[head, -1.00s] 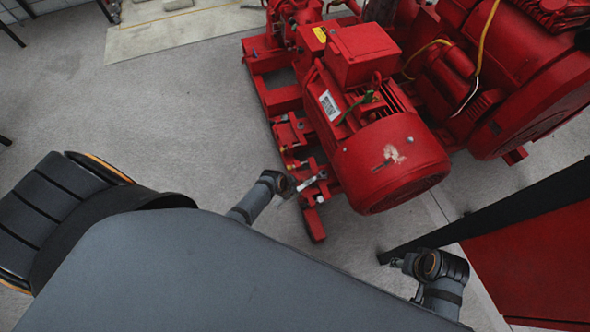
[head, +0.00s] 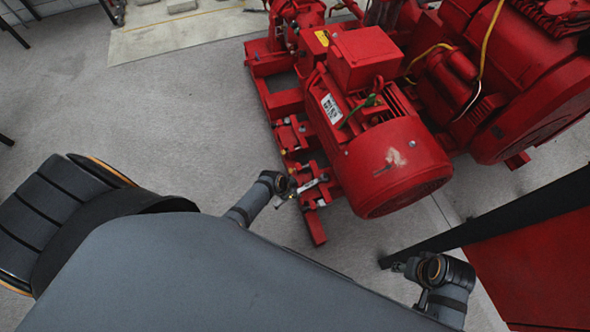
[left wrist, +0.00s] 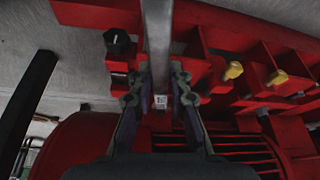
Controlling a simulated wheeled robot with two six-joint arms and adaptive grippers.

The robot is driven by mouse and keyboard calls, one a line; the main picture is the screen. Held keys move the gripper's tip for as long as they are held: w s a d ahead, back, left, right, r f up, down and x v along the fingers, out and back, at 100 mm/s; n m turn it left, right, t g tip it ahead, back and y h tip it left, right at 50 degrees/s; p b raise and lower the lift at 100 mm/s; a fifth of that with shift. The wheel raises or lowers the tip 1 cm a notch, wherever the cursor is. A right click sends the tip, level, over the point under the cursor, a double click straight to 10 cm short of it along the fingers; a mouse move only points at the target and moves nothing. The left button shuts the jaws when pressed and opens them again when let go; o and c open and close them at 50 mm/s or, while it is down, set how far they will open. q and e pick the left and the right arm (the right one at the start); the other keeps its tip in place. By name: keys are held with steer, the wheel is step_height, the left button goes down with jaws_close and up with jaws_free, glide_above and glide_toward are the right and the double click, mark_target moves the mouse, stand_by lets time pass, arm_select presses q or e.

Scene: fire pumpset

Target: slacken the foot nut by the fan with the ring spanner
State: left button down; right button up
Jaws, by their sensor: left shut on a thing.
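The red motor (head: 385,160) lies on its red base frame, with the round fan cowl (head: 405,170) at its near end. My left gripper (head: 296,190) is beside the motor foot at this end, shut on the grey ring spanner (head: 312,184). In the left wrist view, the spanner's shaft (left wrist: 158,35) runs from the top edge down between the fingers of my left gripper (left wrist: 160,88). A small bright piece (left wrist: 160,101) shows between the fingers; I cannot tell whether it is the foot nut. The ring's seating is hidden. My right gripper (head: 398,265) is away from the motor, over the floor.
A black bolt head (left wrist: 117,42) and yellowish bolts (left wrist: 233,70) stand on the red frame near my left gripper. A larger red machine (head: 520,80) stands behind the motor. A dark beam (head: 490,215) and red panel (head: 535,265) lie right. Floor at left (head: 170,140) is clear.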

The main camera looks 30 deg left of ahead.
arm_select(q)
steer(key=shift+r+p, duration=2.6)
steer(key=shift+f, duration=0.2)
steer(key=shift+w+a+f+b, duration=0.1)
steer(key=shift+w+f+b, duration=0.05)
steer(key=shift+f+b, duration=1)
steer(key=shift+f+b, duration=1.25)
